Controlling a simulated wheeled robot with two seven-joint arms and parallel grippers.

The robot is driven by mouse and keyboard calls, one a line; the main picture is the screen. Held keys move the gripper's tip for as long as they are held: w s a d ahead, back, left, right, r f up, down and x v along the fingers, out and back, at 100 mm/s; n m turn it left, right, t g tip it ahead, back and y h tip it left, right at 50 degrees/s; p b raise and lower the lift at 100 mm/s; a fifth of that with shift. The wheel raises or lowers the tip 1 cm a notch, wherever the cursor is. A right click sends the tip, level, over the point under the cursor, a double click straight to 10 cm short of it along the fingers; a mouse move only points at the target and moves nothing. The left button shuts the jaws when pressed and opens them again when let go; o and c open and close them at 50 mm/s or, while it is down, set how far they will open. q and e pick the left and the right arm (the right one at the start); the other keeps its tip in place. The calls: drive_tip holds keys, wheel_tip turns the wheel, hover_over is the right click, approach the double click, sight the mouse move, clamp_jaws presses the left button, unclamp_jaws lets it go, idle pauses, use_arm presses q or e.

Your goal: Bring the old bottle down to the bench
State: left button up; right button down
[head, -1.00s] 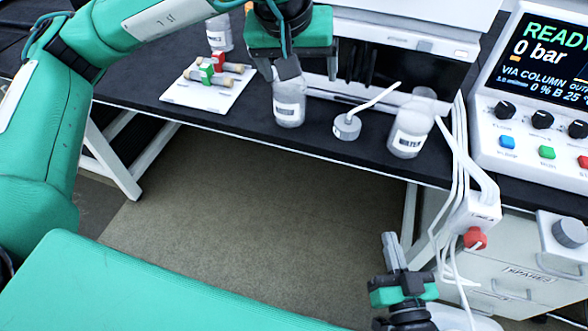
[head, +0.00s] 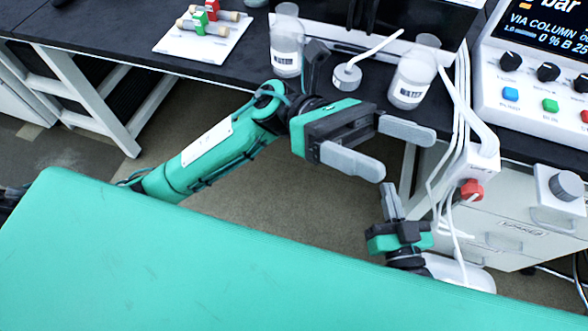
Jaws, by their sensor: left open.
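Two clear bottles with white labels stand upright on the black bench (head: 250,85). One bottle (head: 286,58) is left of centre and the other bottle (head: 409,88) is to the right. I cannot tell which is the old one. A grey round cap (head: 347,76) with a white tube lies between them. My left gripper (head: 408,155) is open and empty, in front of the bench edge and apart from both bottles. My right gripper (head: 392,205) is low, below the right bottle. It is seen edge-on, so its jaw opening is unclear.
A white tray (head: 190,48) with red and green-banded columns lies at the back left. White tubes (head: 462,100) hang at the right by a red knob (head: 471,190). A control panel (head: 540,85) and drawers (head: 510,240) stand at the right.

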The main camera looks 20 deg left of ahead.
use_arm(q)
drive_tip(key=w+a+f+m+t, duration=0.2)
drive_tip(key=w+m+t, duration=0.1)
drive_tip(key=m+t, duration=0.8)
drive_tip(key=w+a+f+m+t+y, duration=0.1)
drive_tip(key=w+a+f+m+t, duration=0.15)
drive_tip(key=m+t, duration=0.8)
drive_tip(key=w+a+f+m+t, duration=0.25)
drive_tip(key=m+t, duration=0.55)
drive_tip(key=m, duration=0.6)
drive_tip(key=a+f+n+g+y, duration=0.1)
drive_tip(key=a+f+n+y, duration=0.1)
drive_tip(key=f+n+y, duration=0.4)
drive_tip(key=s+a+f+n+y, duration=0.1)
drive_tip(key=a+f+n+y, duration=0.2)
drive_tip(key=f+n+y, duration=0.3)
wheel_tip(320, 180, down, 5)
drive_tip(key=n, duration=0.5)
drive_tip(key=shift+s+a+f+g+y, duration=0.2)
drive_tip(key=shift+s+a+g+y, duration=0.05)
drive_tip(key=shift+g+y, duration=0.1)
